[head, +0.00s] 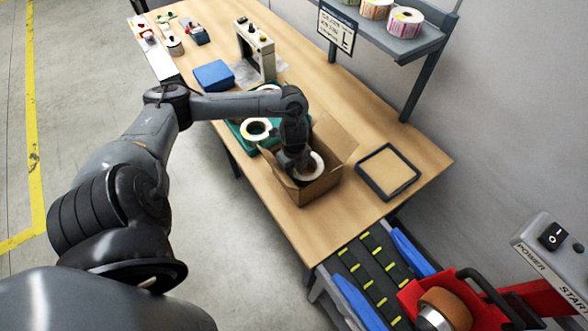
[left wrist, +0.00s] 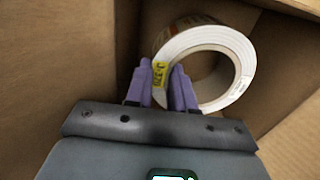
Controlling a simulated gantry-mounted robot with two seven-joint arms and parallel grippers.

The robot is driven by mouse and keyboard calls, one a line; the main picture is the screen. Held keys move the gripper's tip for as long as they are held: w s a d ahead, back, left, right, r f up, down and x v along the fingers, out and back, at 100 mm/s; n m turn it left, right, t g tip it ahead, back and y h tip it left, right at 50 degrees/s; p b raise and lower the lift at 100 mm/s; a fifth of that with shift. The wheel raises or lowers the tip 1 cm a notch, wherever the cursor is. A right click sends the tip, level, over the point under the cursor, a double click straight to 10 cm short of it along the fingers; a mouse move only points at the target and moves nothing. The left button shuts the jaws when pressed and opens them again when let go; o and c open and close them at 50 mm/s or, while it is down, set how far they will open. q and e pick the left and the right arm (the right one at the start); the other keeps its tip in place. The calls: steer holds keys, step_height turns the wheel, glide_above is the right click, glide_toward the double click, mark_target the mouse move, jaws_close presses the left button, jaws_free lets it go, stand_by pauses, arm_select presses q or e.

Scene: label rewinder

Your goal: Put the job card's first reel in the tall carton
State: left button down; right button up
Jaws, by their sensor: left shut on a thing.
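An open brown carton (head: 320,188) stands on the bench with its flaps up. My left gripper (head: 296,169) reaches down into it. In the left wrist view the purple fingers (left wrist: 163,88) are shut on the wall of a white label reel (left wrist: 232,53), with a yellow sticker between them. The same reel (head: 314,165) shows inside the carton in the head view. I cannot tell whether it touches the carton floor. A white sign (head: 337,29) hangs at the shelf; its small text is not legible. My right gripper is not in view.
A green tray (head: 236,127) with white reels (head: 256,128) sits beside the carton. A shallow dark-rimmed tray (head: 388,171) lies to its right. A blue box (head: 214,75) and a cream machine (head: 255,50) stand behind. A shelf (head: 400,42) holds several reels. A conveyor (head: 370,268) is in front.

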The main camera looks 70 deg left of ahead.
arm_select(q)
steer(key=shift+f, duration=0.55)
steer(key=c, duration=1.2)
jaws_free()
steer(key=shift+c, duration=0.2)
